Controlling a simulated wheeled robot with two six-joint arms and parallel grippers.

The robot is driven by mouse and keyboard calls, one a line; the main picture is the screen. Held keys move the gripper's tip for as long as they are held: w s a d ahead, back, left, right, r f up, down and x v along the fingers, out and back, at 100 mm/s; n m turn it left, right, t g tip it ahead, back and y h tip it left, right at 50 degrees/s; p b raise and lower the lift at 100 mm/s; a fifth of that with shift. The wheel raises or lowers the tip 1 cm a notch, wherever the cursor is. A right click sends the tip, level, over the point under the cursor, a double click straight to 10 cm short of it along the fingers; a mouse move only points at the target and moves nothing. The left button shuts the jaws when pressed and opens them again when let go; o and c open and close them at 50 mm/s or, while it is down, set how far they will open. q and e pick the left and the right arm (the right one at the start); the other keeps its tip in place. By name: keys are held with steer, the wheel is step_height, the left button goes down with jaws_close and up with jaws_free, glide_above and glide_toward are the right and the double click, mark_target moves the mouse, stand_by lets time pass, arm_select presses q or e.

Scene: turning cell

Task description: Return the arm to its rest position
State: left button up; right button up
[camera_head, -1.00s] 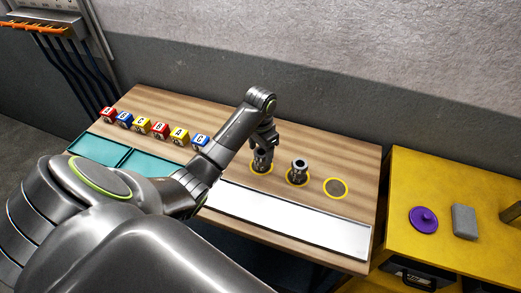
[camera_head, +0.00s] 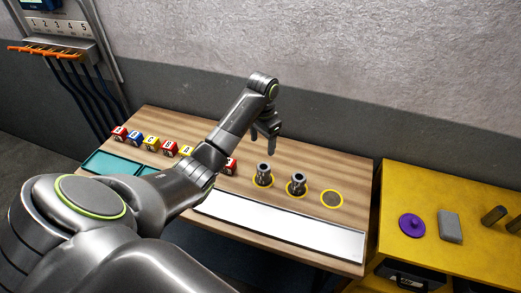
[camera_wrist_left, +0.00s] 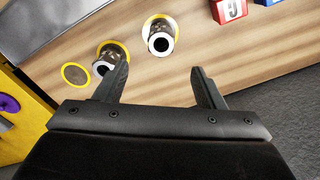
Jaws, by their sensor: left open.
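My left arm reaches in from the left over the wooden table in the head view. My left gripper (camera_head: 269,133) is in the air above the table's back part, behind the metal cylinders. In the left wrist view the left gripper (camera_wrist_left: 163,88) has its two fingers wide apart with nothing between them. One metal cylinder (camera_head: 264,174) stands upright on a yellow ring, apart from the gripper. A second cylinder (camera_head: 298,184) stands on the ring to its right. A third yellow ring (camera_head: 332,199) is empty. My right gripper is not in view.
Several lettered cubes (camera_head: 152,143) stand in a row at the table's back left. Teal trays (camera_head: 110,162) and a white strip (camera_head: 285,226) lie along the front. A yellow cabinet at right holds a purple disc (camera_head: 412,225) and a grey block (camera_head: 450,226).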

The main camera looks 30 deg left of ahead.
arm_select(q)
steer(key=shift+w+a+f, duration=0.1)
steer(key=shift+w+f, duration=0.05)
steer(key=shift+w, duration=0.1)
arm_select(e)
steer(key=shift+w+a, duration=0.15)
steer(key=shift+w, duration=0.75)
